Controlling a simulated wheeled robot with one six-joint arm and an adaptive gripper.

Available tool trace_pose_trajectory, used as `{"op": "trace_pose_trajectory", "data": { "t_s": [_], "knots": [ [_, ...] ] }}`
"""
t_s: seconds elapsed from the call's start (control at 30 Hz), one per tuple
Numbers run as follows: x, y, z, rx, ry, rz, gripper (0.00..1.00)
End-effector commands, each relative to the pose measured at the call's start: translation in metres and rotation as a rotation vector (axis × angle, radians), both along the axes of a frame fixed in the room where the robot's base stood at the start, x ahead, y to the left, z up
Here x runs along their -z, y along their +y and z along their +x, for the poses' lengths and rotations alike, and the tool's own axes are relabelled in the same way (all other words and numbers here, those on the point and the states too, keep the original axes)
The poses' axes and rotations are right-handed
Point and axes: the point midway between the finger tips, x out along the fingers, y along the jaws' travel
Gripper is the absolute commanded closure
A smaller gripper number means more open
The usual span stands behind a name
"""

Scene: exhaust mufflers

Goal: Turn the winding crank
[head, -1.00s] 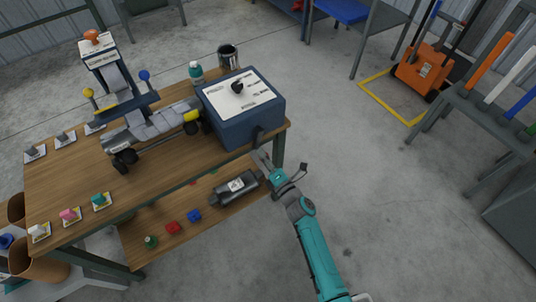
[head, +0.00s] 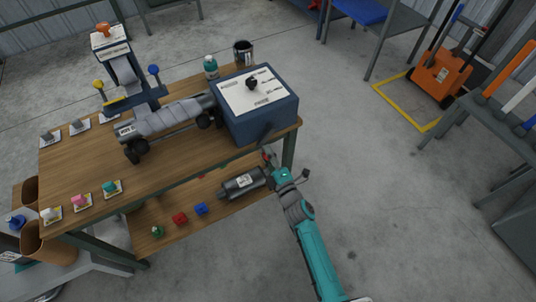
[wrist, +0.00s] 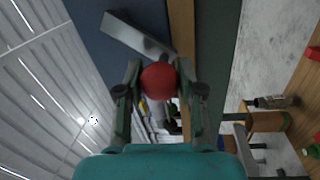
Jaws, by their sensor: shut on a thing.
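The winding crank is on the near side of the blue box (head: 240,122), at the right end of the wooden bench. In the wrist view its flat grey metal arm (wrist: 138,36) slants down to a round red knob (wrist: 158,80). My gripper (head: 268,158) is at the crank below the box's front edge. In the wrist view its two fingers stand on either side of the red knob and are shut on it. In the head view the crank arm is a small dark bar (head: 265,131), and my fingers partly hide the knob.
A dark muffler (head: 243,184) lies on the lower shelf, close to my gripper. Red and blue blocks (head: 180,219) sit left of it. The floor to the right of my arm is clear.

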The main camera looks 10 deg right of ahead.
Motion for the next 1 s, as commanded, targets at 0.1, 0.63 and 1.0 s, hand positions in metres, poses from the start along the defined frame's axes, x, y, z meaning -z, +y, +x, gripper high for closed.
{"op": "trace_pose_trajectory", "data": {
  "t_s": [0.1, 0.63, 1.0],
  "knots": [
    [0.001, 0.001, -0.001, -0.003, 0.0, -0.001, 1.0],
    [0.0, 0.0, -0.001, -0.001, -0.001, -0.002, 0.36],
    [0.007, -0.014, -0.049, 0.001, 0.002, -0.001, 0.36]
  ]
}}
